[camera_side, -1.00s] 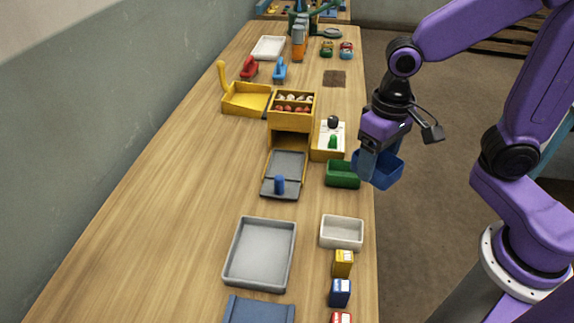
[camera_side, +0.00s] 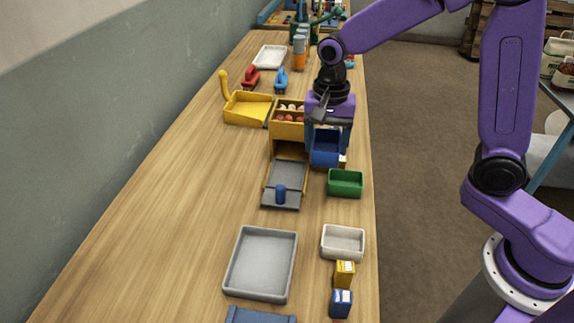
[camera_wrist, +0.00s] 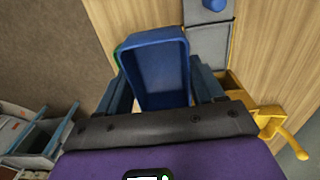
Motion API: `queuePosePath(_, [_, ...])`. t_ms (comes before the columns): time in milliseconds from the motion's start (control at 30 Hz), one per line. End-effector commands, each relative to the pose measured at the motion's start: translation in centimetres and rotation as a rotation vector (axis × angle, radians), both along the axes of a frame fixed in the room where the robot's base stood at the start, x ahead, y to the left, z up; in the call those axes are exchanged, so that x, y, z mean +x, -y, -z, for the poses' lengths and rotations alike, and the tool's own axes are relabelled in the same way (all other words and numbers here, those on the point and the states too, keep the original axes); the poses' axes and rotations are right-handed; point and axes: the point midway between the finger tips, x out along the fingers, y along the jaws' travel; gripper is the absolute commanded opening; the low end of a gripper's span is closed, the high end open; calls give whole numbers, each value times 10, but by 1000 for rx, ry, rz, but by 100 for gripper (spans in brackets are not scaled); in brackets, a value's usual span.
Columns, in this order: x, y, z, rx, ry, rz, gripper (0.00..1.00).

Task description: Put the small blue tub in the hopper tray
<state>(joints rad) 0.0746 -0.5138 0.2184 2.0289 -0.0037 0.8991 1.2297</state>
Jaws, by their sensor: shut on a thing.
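The small blue tub (camera_side: 325,146) is held in the air by my gripper (camera_side: 327,128), just right of the yellow hopper (camera_side: 288,117). In the wrist view the blue tub (camera_wrist: 160,72) sits between my two fingers (camera_wrist: 164,88), its open side facing the camera and its inside empty. My gripper is shut on it. The hopper's grey tray (camera_side: 285,177) extends toward the side camera at the hopper's foot, with a blue knob (camera_side: 280,193) near its end. The tray and knob also show at the top of the wrist view, partly cut off.
A green tub (camera_side: 345,182) stands right of the tray, with a white tub (camera_side: 343,242) and small boxes (camera_side: 344,274) nearer the side camera. A large grey tray (camera_side: 261,263) lies left of them. A yellow scoop (camera_side: 247,107) is left of the hopper. The table's left side is clear.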

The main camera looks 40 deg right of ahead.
Motion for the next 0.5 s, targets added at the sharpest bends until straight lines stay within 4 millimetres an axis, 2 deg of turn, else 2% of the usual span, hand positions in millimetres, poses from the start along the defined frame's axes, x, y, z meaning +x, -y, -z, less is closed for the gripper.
queuePosePath(300, [53, -15, 26, -1, -2, -2, 34])
queuePosePath(500, [76, -22, 55, -2, -4, -2, 34])
